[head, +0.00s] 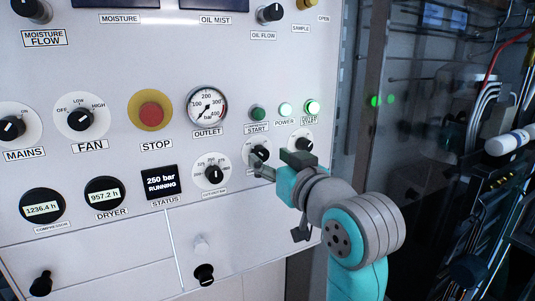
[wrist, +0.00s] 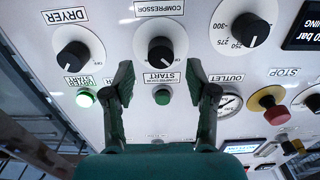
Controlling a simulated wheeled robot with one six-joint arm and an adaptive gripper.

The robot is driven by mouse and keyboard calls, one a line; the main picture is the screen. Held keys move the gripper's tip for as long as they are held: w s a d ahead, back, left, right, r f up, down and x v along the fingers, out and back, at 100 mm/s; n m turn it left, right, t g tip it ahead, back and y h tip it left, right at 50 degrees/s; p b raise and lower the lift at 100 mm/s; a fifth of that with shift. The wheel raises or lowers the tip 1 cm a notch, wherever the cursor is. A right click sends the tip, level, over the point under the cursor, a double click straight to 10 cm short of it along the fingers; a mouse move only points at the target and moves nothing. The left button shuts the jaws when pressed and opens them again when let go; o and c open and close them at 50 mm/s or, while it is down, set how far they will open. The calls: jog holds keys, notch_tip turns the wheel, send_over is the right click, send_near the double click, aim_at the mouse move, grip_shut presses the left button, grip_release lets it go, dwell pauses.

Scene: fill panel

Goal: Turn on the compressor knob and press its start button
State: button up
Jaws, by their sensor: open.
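The compressor knob (wrist: 160,50) is black on a white round dial, and it lies ahead between my fingertips in the wrist view. It also shows in the head view (head: 260,153), just beyond my gripper (head: 281,164). I cannot tell its setting for sure. The compressor start button (wrist: 162,97) is dark green and looks unlit; it shows between the fingers in the wrist view and above the knob in the head view (head: 258,113). My gripper (wrist: 160,72) is open and empty, its fingers spread to either side of the knob. I cannot tell whether they touch the panel.
The dryer knob (wrist: 80,56) and its lit green start button (wrist: 85,99) sit beside the compressor controls. A red stop button (head: 151,114), a pressure gauge (head: 207,106) and a status display (head: 161,182) reading "250 bar RUNNING" share the panel. Cables and equipment are at the right.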

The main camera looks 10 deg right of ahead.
aim_at(264, 153)
jog(key=shift+x, duration=1.7)
grip_shut()
